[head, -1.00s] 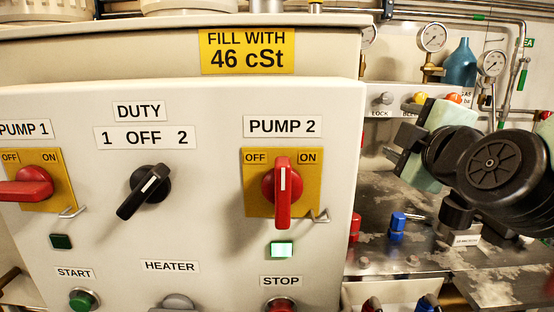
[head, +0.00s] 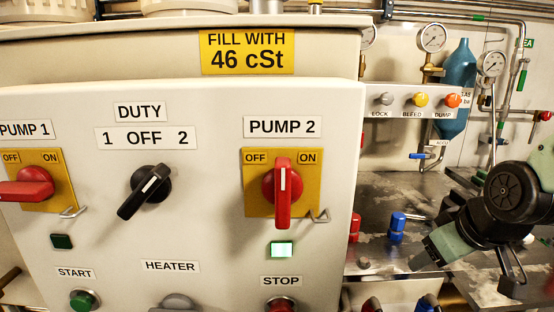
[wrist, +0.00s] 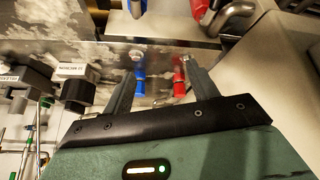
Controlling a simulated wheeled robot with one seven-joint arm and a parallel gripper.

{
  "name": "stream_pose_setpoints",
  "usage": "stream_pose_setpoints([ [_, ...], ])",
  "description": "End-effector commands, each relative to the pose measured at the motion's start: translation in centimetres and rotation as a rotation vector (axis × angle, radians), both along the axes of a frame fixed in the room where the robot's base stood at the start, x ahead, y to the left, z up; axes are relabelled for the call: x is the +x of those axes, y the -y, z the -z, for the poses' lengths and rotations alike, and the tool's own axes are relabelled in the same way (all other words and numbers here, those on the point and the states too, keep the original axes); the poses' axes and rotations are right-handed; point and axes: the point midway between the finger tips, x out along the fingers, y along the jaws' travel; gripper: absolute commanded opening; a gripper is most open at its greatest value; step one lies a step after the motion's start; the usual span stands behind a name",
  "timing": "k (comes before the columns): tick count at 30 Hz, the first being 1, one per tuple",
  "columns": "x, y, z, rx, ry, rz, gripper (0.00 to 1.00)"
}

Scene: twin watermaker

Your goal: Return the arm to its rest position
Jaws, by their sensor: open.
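My arm shows at the right of the head view, bent downward over the metal bench. The green hand of my gripper (head: 447,245) points down and left, to the right of the blue valve (head: 397,228); its fingers are hard to make out there. In the wrist view my gripper (wrist: 160,84) has its two grey fingers apart, with nothing held between them. The blue valve (wrist: 140,82) and a red valve (wrist: 179,80) show beyond the gap. I cannot tell how high the fingertips are above the bench.
The white control panel (head: 215,235) with red, black and yellow switches fills the left and middle. A shelf with LOCK, BLEED and DUMP knobs (head: 420,100), a blue bottle (head: 455,115) and gauges (head: 432,38) stand behind.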

Motion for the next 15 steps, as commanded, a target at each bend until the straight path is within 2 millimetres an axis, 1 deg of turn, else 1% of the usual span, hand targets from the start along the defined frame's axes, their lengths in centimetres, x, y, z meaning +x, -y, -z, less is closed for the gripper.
stream_pose_setpoints([
  [1, -0.6, 0.8, 0.7, 0.012, -0.049, 0.047, 0.59],
  [3, -1.6, 1.7, 1.5, 0.028, -0.116, 0.110, 0.59],
  [11, -5.2, 4.8, 3.7, 0.050, -0.323, 0.342, 0.59],
  [12, -5.3, 3.4, 2.4, 0.047, -0.325, 0.300, 0.59],
  [15, -6.0, 0.9, 0.9, 0.039, -0.343, 0.229, 0.59],
])
